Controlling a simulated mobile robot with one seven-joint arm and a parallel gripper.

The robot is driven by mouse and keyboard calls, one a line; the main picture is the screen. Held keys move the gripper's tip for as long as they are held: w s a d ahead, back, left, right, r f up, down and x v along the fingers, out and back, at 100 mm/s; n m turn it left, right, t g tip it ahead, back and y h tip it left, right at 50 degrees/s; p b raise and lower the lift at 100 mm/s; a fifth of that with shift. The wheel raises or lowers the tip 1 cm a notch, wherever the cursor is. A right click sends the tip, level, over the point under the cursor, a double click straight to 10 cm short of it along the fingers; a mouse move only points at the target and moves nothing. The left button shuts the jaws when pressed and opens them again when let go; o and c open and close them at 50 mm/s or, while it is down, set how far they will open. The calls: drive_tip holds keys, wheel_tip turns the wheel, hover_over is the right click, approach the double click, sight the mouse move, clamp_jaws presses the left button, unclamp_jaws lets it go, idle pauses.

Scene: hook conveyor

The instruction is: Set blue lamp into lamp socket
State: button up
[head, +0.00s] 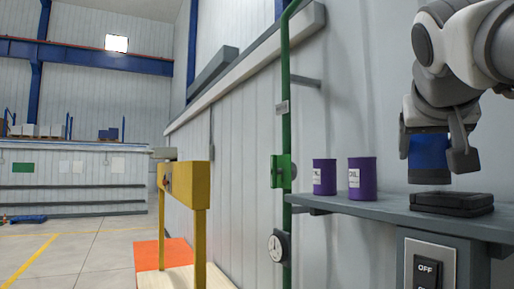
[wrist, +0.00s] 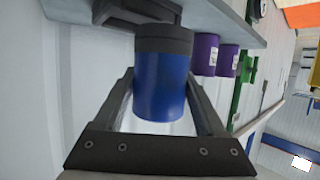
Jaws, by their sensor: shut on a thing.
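The blue lamp (head: 429,152) is a blue cylinder with a dark grey end pointing down. My gripper (head: 436,150) is shut on its blue body and holds it roughly upright. The lamp also shows between the two fingers in the wrist view (wrist: 161,88). The lamp socket (head: 452,204) is a low, dark stepped block on the grey shelf. The lamp's lower end is slightly above it and a little to its left in the head view. In the wrist view the socket (wrist: 135,12) is partly hidden behind the lamp's dark end.
Two purple cans (head: 362,178) stand on the left part of the grey shelf (head: 400,213). A green post (head: 286,120) with a gauge (head: 279,246) rises at the shelf's left end. An OFF switch panel (head: 430,268) is below the shelf. A yellow barrier (head: 187,186) stands further left.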

drive_tip(key=shift+w+d+f, duration=0.1)
drive_tip(key=shift+w+d, duration=0.1)
drive_tip(key=shift+d, duration=0.3)
drive_tip(key=shift+w+d+f, duration=0.1)
drive_tip(key=shift+w+d, duration=0.1)
drive_tip(key=shift+d, duration=0.25)
drive_tip(key=shift+w+d+r+p, duration=0.1)
drive_tip(key=shift+w+d+p, duration=0.3)
drive_tip(key=shift+d, duration=0.4)
drive_tip(key=shift+w+d+f+p, duration=0.1)
drive_tip(key=shift+w+d+p, duration=0.25)
drive_tip(key=shift+d, duration=0.5)
drive_tip(key=shift+w+d+r+p, duration=0.1)
drive_tip(key=shift+w+d+p, duration=0.3)
drive_tip(key=shift+d, duration=0.4)
drive_tip(key=shift+s+f+b, duration=0.15)
drive_tip(key=shift+f+b, duration=1.2)
drive_tip(key=shift+f, duration=0.15)
drive_tip(key=shift+f+b, duration=0.45)
drive_tip(key=o, duration=1.4)
drive_tip(key=shift+s, duration=0.1)
